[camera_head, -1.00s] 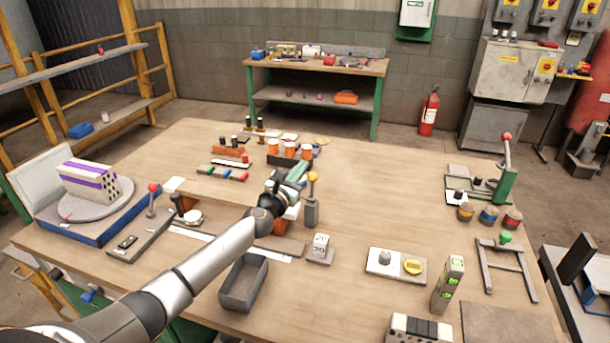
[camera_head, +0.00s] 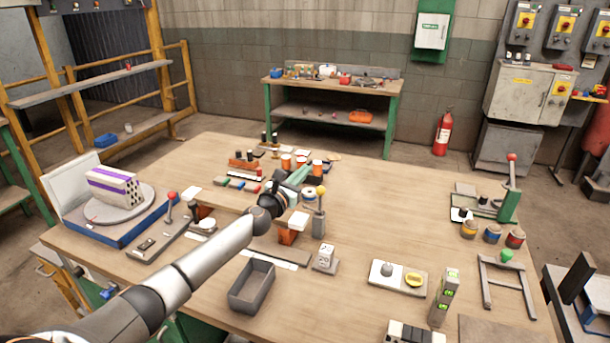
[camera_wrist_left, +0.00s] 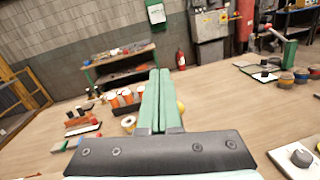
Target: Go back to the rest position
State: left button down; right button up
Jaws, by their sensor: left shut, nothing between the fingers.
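My left gripper (camera_head: 298,178) reaches over the middle of the wooden table (camera_head: 370,215) in the head view. In the left wrist view its two green fingers (camera_wrist_left: 155,100) lie side by side, shut with nothing between them, pointing toward the far edge of the table. It is above the table near the row of orange-and-white cylinders (camera_head: 301,163) and the yellow-knobbed lever (camera_head: 320,205). I cannot tell the exact gap to them. My right gripper is not in view.
A hollow brick (camera_head: 112,185) with purple bands sits on a round turntable (camera_head: 120,207) at the left. A grey open bin (camera_head: 251,286) stands near the front. A red-knobbed lever press (camera_head: 511,190) stands at the right. The table's middle right is mostly clear.

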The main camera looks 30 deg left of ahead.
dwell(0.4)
pick_arm(q)
jog(key=s+d+f+n+g+y, duration=0.1)
jog(key=s+d+f+n+g, duration=0.4)
jog(key=s+f+n, duration=0.45)
jog(key=s+d+f+n+g+y, duration=0.2)
jog(key=s+d+f+n, duration=0.5)
jog(key=s+n, duration=0.45)
jog(key=s+d+f+n+g+h, duration=0.25)
jog(key=s+d+n+g, duration=0.35)
jog(key=s, duration=0.5)
jog(key=s+d+f+n+g+h, duration=0.1)
jog(key=s+d+n+g+h, duration=0.3)
jog(key=s+n, duration=0.6)
jog(key=w+d+f+m+t, duration=0.2)
jog(key=d+f+t, duration=0.2)
jog(key=f+t, duration=0.3)
notch_tip(320, 180, down, 4)
jog(key=shift+w+d+f+t, duration=0.1)
jog(key=shift+w+d+t, duration=0.2)
jog(key=shift+w+d, duration=0.1)
